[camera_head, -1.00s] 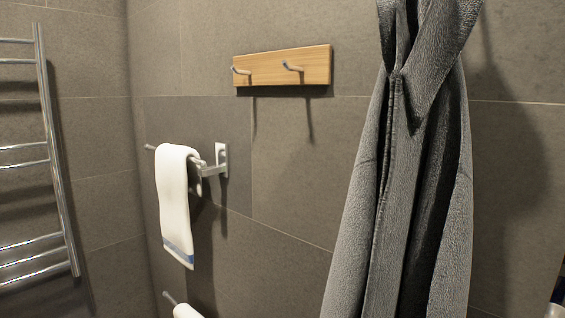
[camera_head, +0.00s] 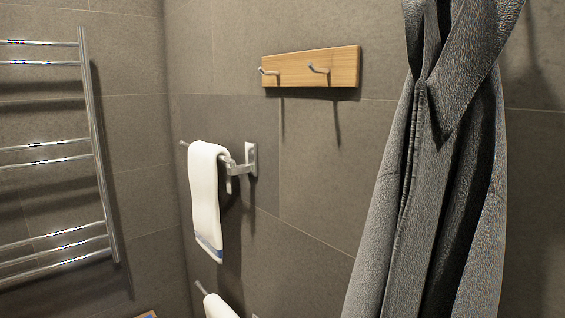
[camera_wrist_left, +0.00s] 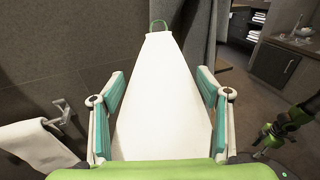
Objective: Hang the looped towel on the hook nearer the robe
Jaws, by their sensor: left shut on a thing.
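In the head view a wooden board (camera_head: 300,72) on the wall carries two metal hooks, both empty. The right hook (camera_head: 319,69) is nearer the grey robe (camera_head: 430,190); the left hook (camera_head: 267,71) is farther from it. Neither gripper nor the looped towel shows in the head view. A green and black part of mine (camera_wrist_left: 287,127), perhaps my right gripper, shows small in the left wrist view.
A white towel (camera_head: 204,195) hangs on a wall bar left of and below the board. Another white towel (camera_head: 220,307) is below it. A chrome towel rack (camera_head: 95,130) stands at the left. The wall around the hooks is clear.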

